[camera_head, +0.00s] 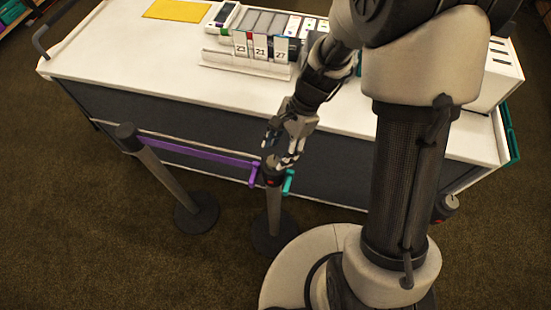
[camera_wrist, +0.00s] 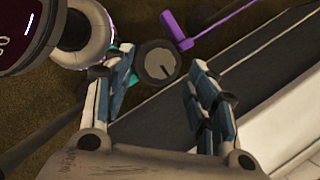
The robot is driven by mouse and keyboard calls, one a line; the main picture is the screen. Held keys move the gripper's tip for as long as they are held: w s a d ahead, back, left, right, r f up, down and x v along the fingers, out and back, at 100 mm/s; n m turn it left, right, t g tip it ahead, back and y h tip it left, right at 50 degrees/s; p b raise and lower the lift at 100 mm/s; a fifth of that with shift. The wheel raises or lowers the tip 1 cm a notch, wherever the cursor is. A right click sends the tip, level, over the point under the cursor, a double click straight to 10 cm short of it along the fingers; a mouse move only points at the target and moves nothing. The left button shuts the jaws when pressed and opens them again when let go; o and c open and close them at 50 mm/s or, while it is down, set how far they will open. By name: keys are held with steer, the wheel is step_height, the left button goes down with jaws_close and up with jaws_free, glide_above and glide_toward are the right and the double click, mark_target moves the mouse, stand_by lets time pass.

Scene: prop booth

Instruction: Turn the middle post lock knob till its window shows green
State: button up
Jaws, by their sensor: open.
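The middle post (camera_head: 273,215) is a grey stanchion on a round dark base, with a lock knob on its dark head. A small red patch (camera_head: 271,183) shows on the head's front; I see no green window. In the wrist view the knob (camera_wrist: 156,58) is a round grey disc with a dark line across it. My gripper (camera_head: 281,156) is above the post head, pointing down. In the wrist view its fingers (camera_wrist: 158,72) are spread, with the knob between and beyond the tips. I cannot tell whether either finger touches it.
A right post head (camera_head: 446,207) shows partly. The white-topped counter (camera_head: 130,65) stands close behind.

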mark_target(274, 161)
steer(key=shift+b+x, duration=0.45)
steer(key=shift+x, duration=1.25)
steer(key=shift+c, duration=0.4)
steer(key=c, duration=0.9)
